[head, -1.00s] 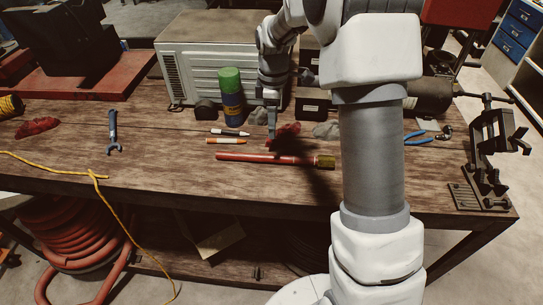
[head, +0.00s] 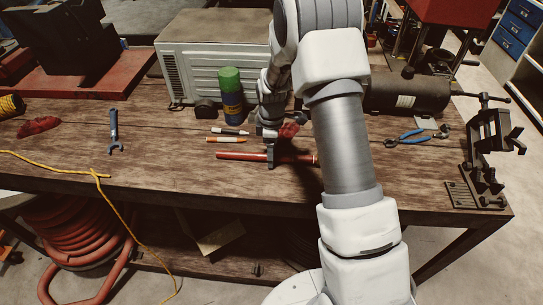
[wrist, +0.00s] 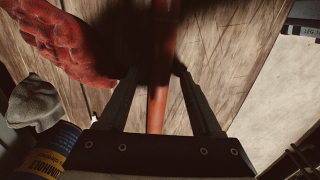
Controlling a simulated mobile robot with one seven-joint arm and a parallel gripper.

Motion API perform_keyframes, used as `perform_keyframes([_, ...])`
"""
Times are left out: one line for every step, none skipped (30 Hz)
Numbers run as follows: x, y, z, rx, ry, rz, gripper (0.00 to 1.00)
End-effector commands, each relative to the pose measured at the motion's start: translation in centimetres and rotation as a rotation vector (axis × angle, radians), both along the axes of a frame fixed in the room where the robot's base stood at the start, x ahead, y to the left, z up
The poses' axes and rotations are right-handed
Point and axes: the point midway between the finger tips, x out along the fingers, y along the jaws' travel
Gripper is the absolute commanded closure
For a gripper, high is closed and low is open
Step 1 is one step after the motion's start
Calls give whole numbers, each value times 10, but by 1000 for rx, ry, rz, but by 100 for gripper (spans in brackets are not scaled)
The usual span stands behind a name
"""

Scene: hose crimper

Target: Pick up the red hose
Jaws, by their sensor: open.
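The red hose (head: 238,156) is a thin straight red length lying on the wooden workbench, left to right. My gripper (head: 270,160) is down at the hose, pointing at the bench. My arm hides the right end of the hose in the head view. In the wrist view, the hose (wrist: 157,108) runs between the two spread fingers of my gripper (wrist: 155,73), with a gap on each side. The fingers are open and do not visibly press on it. Shadow darkens the hose near the fingertips.
An orange marker (head: 225,140) and a white marker (head: 230,132) lie just behind the hose. A red glove (wrist: 65,42) lies close beside my gripper. A blue can with a green top (head: 231,95) stands behind. A wrench (head: 114,130) lies left; the front bench strip is clear.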

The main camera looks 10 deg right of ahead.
Motion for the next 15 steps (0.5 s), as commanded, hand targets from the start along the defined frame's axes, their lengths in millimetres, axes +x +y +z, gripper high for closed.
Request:
perform_keyframes([0,0,0,0,0,0,34])
perform_keyframes([0,0,0,0,0,0,34])
perform_keyframes([0,0,0,0,0,0,34])
perform_keyframes([0,0,0,0,0,0,34])
perform_keyframes([0,0,0,0,0,0,38])
perform_keyframes([0,0,0,0,0,1,45])
perform_keyframes([0,0,0,0,0,1,51])
perform_keyframes([0,0,0,0,0,1,56])
perform_keyframes([0,0,0,0,0,1,63])
perform_keyframes([0,0,0,0,0,1,69])
perform_keyframes([0,0,0,0,0,1,74])
perform_keyframes([0,0,0,0,0,1,81])
perform_keyframes([0,0,0,0,0,1,87])
perform_keyframes([0,0,0,0,0,1,92])
perform_keyframes([0,0,0,0,0,1,99])
